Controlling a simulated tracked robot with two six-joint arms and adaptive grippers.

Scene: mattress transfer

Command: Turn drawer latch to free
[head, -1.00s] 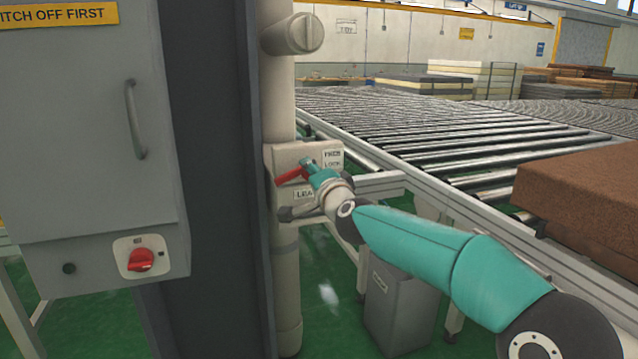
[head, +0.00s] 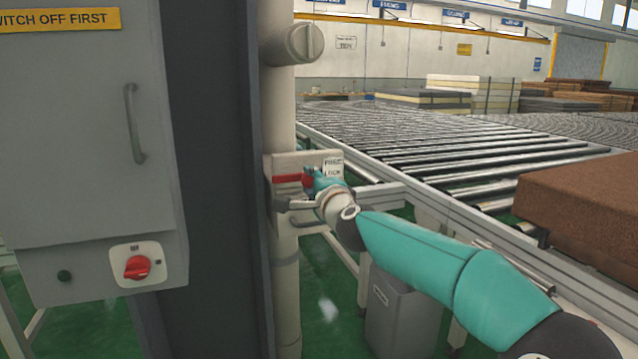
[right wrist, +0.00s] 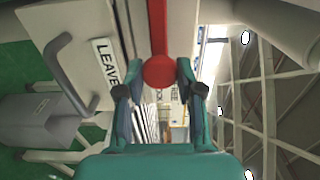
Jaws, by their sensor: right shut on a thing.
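The drawer latch is a red lever (head: 288,178) on a pale plate fixed to the upright post. In the head view the lever lies about level, with its right end at my right gripper (head: 313,181). A label reading FREE above LOCK (head: 333,168) is just right of the gripper. In the right wrist view the red lever (right wrist: 158,28) comes down from the top and ends in a round red knob between the fingers of my right gripper (right wrist: 157,82), which is shut on it. The fingers partly hide the lever's end in the head view. My left gripper is out of view.
A grey cabinet (head: 85,130) with a red rotary switch (head: 137,267) stands left of the dark column (head: 215,150). A drawer handle (right wrist: 72,75) is beside a LEAVE label. The roller conveyor (head: 450,150) holds a brown mattress (head: 580,205) at right. A grey bin (head: 400,310) stands below.

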